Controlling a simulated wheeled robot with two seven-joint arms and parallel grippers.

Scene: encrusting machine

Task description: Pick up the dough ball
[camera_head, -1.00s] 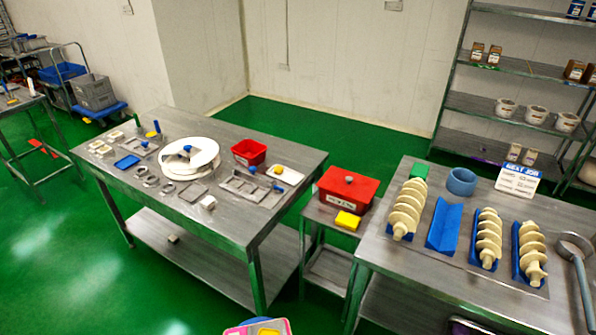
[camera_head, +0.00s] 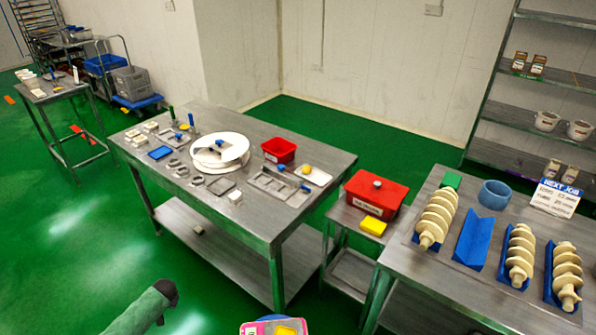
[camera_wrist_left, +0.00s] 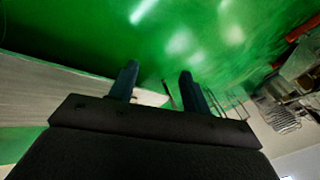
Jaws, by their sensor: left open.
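My left arm (camera_head: 140,311) enters the head view at the bottom, in front of and below that table, well away from the tray. In the left wrist view my left gripper (camera_wrist_left: 158,70) is open, with two dark fingers apart and nothing between them. The dough ball cannot be made out there. My right gripper is out of view.
The left table (camera_head: 245,213) holds a round white machine part (camera_head: 219,163), a red bin (camera_head: 278,149) and several small metal parts.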

